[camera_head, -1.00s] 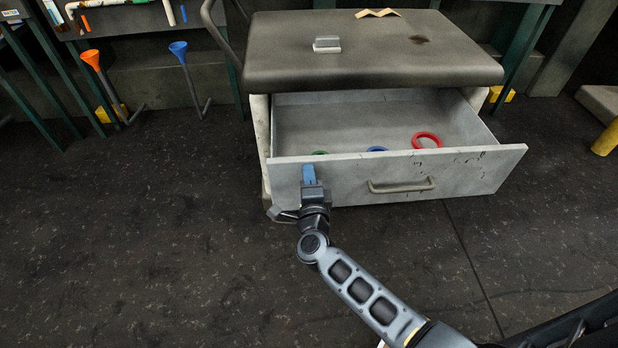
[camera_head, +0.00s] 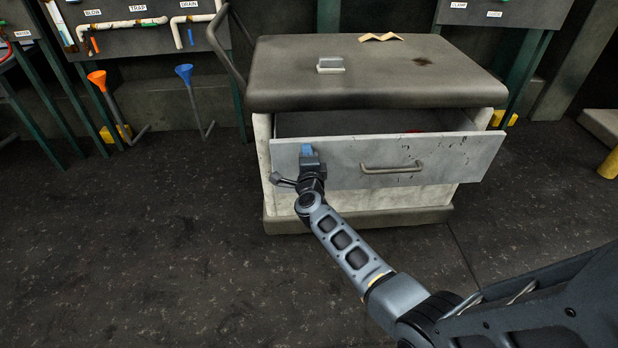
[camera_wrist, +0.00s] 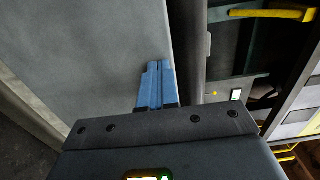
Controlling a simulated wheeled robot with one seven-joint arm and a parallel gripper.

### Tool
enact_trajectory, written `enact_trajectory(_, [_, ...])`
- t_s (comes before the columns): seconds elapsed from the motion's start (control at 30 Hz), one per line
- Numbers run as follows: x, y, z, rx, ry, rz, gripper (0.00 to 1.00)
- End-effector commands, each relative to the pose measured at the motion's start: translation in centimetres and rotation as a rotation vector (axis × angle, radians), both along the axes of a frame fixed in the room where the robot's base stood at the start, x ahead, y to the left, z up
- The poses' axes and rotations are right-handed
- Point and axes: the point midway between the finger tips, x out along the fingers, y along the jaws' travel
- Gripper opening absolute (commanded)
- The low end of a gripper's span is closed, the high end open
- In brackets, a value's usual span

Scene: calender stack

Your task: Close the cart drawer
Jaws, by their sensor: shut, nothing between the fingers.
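The cart (camera_head: 262,215) has a dark top and pale sides. The drawer handle (camera_head: 391,168) is on the front, right of my gripper. My gripper (camera_head: 307,150) is shut and empty, with its blue fingers at the left part of the drawer front, near the upper edge. In the wrist view the blue fingers (camera_wrist: 155,86) lie against or very near the grey drawer front (camera_wrist: 95,55); exact contact is hard to tell.
A small grey block (camera_head: 331,65) and a tan zigzag piece (camera_head: 381,37) lie on the cart top. A red thing (camera_head: 412,131) shows barely inside the drawer. The floor in front is clear.

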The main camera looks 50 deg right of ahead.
Motion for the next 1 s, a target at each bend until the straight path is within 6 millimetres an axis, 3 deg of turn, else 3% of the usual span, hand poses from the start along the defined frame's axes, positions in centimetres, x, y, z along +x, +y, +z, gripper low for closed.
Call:
enact_trajectory(0.2, [4.0,-4.5,-0.5,-0.001,-0.003,-0.001,0.00])
enact_trajectory(0.5, [7.7,-8.9,-0.5,0.000,-0.001,-0.001,0.00])
enact_trajectory(0.7, [8.9,-10.4,-0.2,-0.001,-0.001,-0.001,0.00])
enact_trajectory(1.0, [9.4,-11.0,0.1,0.001,-0.001,0.001,0.00])
